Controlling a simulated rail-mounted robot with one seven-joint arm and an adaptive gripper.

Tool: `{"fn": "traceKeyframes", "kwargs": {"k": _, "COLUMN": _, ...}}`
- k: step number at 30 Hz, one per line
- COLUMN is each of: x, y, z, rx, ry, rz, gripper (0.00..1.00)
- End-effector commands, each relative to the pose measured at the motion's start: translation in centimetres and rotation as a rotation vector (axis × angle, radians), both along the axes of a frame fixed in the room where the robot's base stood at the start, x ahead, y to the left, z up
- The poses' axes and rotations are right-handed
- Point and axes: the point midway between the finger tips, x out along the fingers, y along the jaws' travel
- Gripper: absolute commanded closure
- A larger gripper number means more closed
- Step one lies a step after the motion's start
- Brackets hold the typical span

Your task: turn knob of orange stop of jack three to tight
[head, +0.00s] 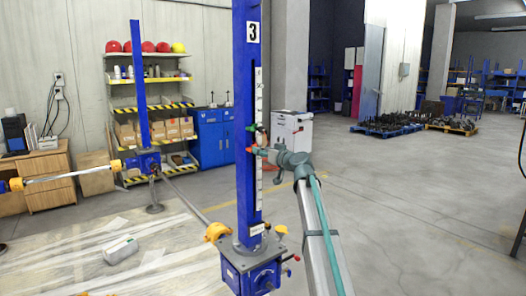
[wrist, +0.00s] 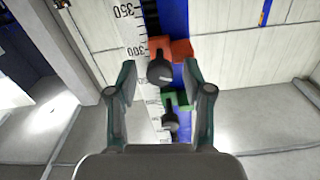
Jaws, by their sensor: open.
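Jack three is the blue column (head: 247,85) with a "3" plate (head: 253,32) and a white scale (head: 259,90). Its orange stop (wrist: 181,50) shows in the wrist view, with a round dark knob (wrist: 160,72). In the head view the orange stop (head: 250,150) is small and partly hidden by my gripper (head: 264,151). In the wrist view my gripper (wrist: 160,78) is open, one finger on each side of the orange stop's knob, with gaps visible. A green stop (wrist: 178,99) with its own dark knob (wrist: 170,121) sits close by, lower in the wrist view.
The jack's blue base (head: 250,270) has several small coloured fittings, and a shaft with a yellow-orange coupling (head: 216,231) runs left to another blue jack (head: 142,160). A shelf (head: 150,100) and blue cabinet (head: 213,130) stand behind.

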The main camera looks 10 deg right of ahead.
Motion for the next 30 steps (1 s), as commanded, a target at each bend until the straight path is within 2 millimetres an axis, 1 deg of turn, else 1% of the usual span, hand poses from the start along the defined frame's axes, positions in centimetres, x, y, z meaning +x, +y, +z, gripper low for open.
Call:
{"fn": "traceKeyframes", "kwargs": {"k": 4, "x": -0.02, "y": 0.00, "z": -0.03, "rx": 0.000, "ry": 0.000, "rz": 0.000, "gripper": 0.49}}
{"fn": "traceKeyframes", "kwargs": {"k": 5, "x": -0.03, "y": -0.01, "z": -0.03, "rx": 0.000, "ry": 0.000, "rz": 0.000, "gripper": 0.51}}
{"fn": "traceKeyframes", "kwargs": {"k": 12, "x": -0.04, "y": -0.01, "z": -0.02, "rx": 0.000, "ry": 0.000, "rz": 0.000, "gripper": 0.91}}
{"fn": "traceKeyframes", "kwargs": {"k": 14, "x": -0.04, "y": -0.01, "z": -0.02, "rx": 0.000, "ry": 0.000, "rz": 0.000, "gripper": 1.00}}
{"fn": "traceKeyframes", "kwargs": {"k": 23, "x": -0.03, "y": -0.03, "z": -0.08, "rx": 0.017, "ry": 0.008, "rz": 0.000, "gripper": 1.00}}
{"fn": "traceKeyframes", "kwargs": {"k": 30, "x": 0.01, "y": -0.07, "z": -0.21, "rx": 0.104, "ry": 0.049, "rz": 0.000, "gripper": 1.00}}
